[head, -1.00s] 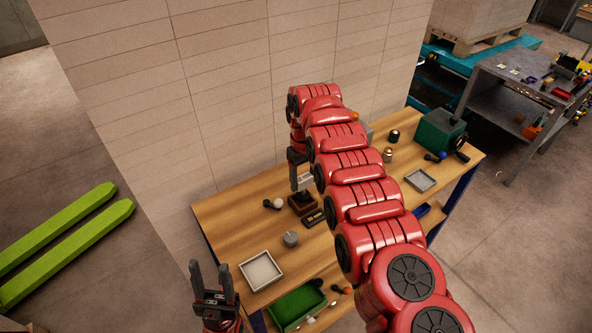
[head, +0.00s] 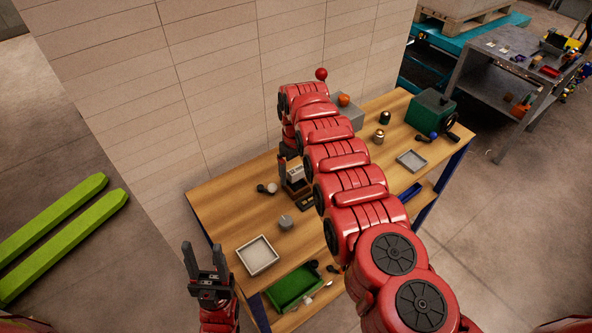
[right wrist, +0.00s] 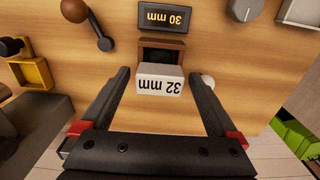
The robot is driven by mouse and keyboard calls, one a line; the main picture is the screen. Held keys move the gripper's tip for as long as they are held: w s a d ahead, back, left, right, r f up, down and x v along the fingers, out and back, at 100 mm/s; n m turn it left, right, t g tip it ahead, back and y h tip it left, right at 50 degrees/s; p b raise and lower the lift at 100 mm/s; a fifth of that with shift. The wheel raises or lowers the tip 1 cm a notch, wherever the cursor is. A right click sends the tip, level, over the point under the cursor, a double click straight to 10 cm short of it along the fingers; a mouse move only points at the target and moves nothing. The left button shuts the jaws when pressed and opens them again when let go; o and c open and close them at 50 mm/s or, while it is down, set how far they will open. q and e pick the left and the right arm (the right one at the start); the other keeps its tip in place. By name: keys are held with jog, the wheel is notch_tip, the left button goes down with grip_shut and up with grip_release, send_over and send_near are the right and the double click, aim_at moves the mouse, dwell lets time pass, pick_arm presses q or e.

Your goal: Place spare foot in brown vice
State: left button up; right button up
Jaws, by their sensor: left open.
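The brown vice (head: 296,189) sits on the wooden workbench; it also shows in the right wrist view (right wrist: 162,46). A pale block marked 32 mm (right wrist: 160,84), seemingly the spare foot, stands upright at the vice; how deep it sits in the vice is hidden. My right gripper (right wrist: 160,72) is over the vice, with its fingers on either side of the block. Narrow gaps show between the fingers and the block, so it looks open. In the head view my right arm partly hides this spot. My left gripper (head: 205,256) is open and empty, off the bench's front left.
A dark 30 mm plate (right wrist: 165,18) lies beside the vice. A grey knob (head: 286,222), a pale tray (head: 257,255), a green bin (head: 294,288) and a green vice (head: 431,108) are on or by the bench (head: 222,208).

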jog(key=shift+r, duration=0.1)
jog(key=shift+r+p, duration=0.3)
jog(key=shift+b, duration=0.35)
notch_tip(320, 180, up, 7)
jog(key=b, duration=0.3)
jog(key=shift+w+r, duration=0.1)
jog(key=shift+r, duration=0.1)
jog(key=shift+r+p, duration=0.75)
jog(key=shift+r, duration=1.4)
